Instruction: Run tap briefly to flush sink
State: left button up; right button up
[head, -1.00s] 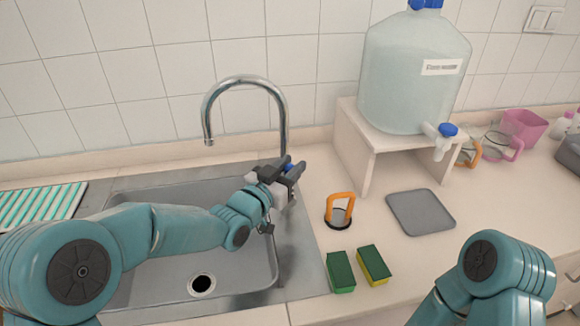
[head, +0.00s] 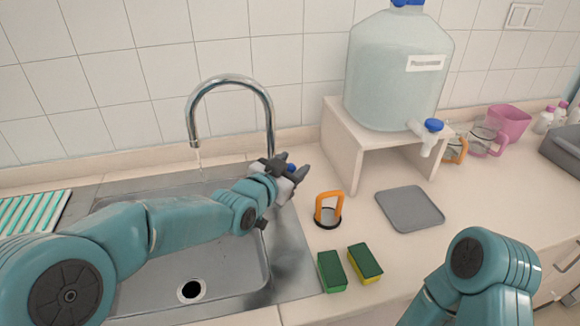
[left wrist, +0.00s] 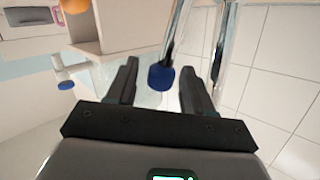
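The chrome tap (head: 268,115) arches over the steel sink (head: 225,285). A thin, faint stream of water (head: 199,158) hangs below its spout. The tap's blue-ended handle (head: 291,168) is at the base of the tap. My left gripper (head: 288,173) is at this handle. In the left wrist view, the blue handle end (left wrist: 161,77) sits between the two open fingers (left wrist: 158,85), with a gap visible on each side. The sink drain (head: 191,290) is open and dark. My right arm shows at the lower right; its gripper is out of the picture.
A water carboy (head: 395,85) stands on a white stand (head: 350,140) right of the tap. An orange-handled item (head: 329,207), a grey mat (head: 410,208) and two green-yellow sponges (head: 332,271) lie on the counter. A striped rack (head: 30,212) is left of the sink.

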pick_arm(q)
jog(key=shift+s+a, duration=0.15)
jog(key=shift+s, duration=0.05)
jog(key=b+v, duration=0.3)
jog(key=v, duration=1.2)
jog(key=shift+s, duration=0.4)
jog(key=shift+a+r, duration=0.15)
dwell(0.3)
